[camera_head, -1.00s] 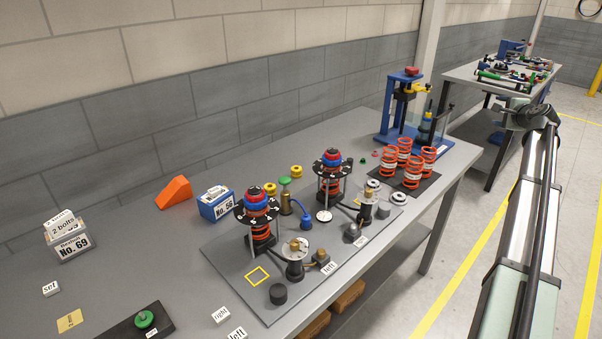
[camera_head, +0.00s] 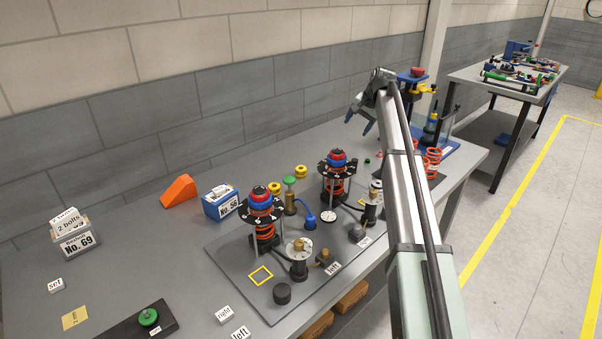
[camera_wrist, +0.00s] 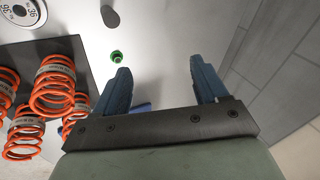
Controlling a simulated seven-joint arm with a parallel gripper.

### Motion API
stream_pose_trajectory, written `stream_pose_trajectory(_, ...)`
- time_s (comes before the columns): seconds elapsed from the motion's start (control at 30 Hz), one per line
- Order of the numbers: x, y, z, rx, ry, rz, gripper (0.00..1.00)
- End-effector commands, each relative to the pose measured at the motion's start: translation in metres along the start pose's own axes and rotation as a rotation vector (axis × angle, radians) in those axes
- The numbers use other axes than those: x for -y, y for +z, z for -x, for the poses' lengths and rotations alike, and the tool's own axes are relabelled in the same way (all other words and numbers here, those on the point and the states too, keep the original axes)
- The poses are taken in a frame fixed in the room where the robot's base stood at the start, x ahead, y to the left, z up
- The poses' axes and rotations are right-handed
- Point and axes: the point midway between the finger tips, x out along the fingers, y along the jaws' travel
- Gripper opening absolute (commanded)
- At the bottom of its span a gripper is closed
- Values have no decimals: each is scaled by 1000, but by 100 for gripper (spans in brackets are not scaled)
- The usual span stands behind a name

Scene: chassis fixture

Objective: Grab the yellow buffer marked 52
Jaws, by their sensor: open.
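One yellow buffer (camera_head: 301,171) is at the back, and another yellow buffer (camera_head: 274,188) is a little nearer, beside the left spring assembly. No 52 can be read on either. My gripper (camera_head: 359,122) is high above the table's far part, to the right of both buffers and apart from them. In the wrist view my gripper (camera_wrist: 160,66) is open, with nothing between its blue fingers. No yellow buffer shows in the wrist view.
Two spring assemblies (camera_head: 263,233) (camera_head: 336,180) stand upright on the grey plate (camera_head: 240,275). Orange springs (camera_wrist: 52,85) are beside my gripper in the wrist view, near a small green part (camera_wrist: 116,57). A blue box (camera_head: 220,205) and an orange wedge (camera_head: 179,191) stand along the wall.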

Motion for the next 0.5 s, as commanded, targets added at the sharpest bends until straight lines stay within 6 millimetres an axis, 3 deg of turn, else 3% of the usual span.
stream_pose_trajectory(0.03, 21, 17, -9, 32, 38, 45, 73)
stream_pose_trajectory(0.2, 70, 75, -30, 134, 177, 187, 73)
stream_pose_trajectory(0.4, 111, 129, -41, 219, 307, 307, 73)
stream_pose_trajectory(0.5, 122, 145, -43, 243, 347, 341, 73)
